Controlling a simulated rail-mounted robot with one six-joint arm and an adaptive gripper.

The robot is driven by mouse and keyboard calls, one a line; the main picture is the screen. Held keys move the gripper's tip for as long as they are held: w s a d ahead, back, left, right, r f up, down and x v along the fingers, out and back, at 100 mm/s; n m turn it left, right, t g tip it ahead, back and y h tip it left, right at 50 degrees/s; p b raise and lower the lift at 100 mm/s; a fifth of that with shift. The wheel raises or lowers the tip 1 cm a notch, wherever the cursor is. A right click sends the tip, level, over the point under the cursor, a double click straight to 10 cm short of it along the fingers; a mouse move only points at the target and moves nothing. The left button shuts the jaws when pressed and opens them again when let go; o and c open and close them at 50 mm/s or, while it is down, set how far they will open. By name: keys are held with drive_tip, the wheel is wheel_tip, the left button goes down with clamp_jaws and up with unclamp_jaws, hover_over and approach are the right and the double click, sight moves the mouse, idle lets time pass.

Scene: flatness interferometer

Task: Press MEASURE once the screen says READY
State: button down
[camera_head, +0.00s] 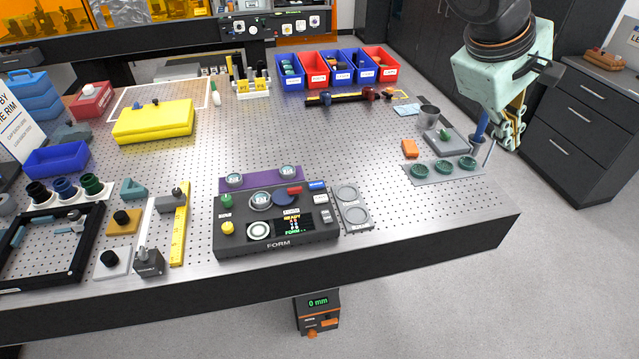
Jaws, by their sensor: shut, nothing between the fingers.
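The dark interferometer console (278,246), marked FORM, sits at the front middle of the table. Its small screen (293,225) reads READY in yellow, with green text below. On its face are a yellow knob (227,229), a green knob (226,200), a large pale round button (259,231) and a red part (295,191). The small labels are too blurred to tell which control is MEASURE. My gripper (516,136) is at the upper right, beyond the table's right edge, far from the console. It is shut and empty, fingers pointing down.
A purple plate (260,180) with round optics lies behind the console, and a grey two-ring holder (353,206) stands at its right. A yellow ruler (180,225) and a black frame (85,262) are to the left. Bare perforated table (425,215) lies right of the console.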

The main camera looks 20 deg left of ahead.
drive_tip(key=w+a+f+n+p, duration=0.1)
drive_tip(key=w+a+f+n, duration=0.2)
drive_tip(key=w+a, duration=0.35)
drive_tip(key=n+t+y+p, duration=0.1)
drive_tip(key=n+t+p, duration=0.3)
drive_tip(key=n, duration=0.6)
hover_over(316, 186)
wheel_tip(316, 186, down, 15)
drive_tip(key=shift+f, duration=0.1)
drive_tip(key=shift+f, duration=0.2)
drive_tip(key=shift+f+b, duration=0.6)
drive_tip(key=shift+f, duration=2.3)
drive_tip(key=shift+w+f+b, duration=0.1)
drive_tip(key=shift+f+b, duration=1.15)
drive_tip(key=shift+b, duration=0.1)
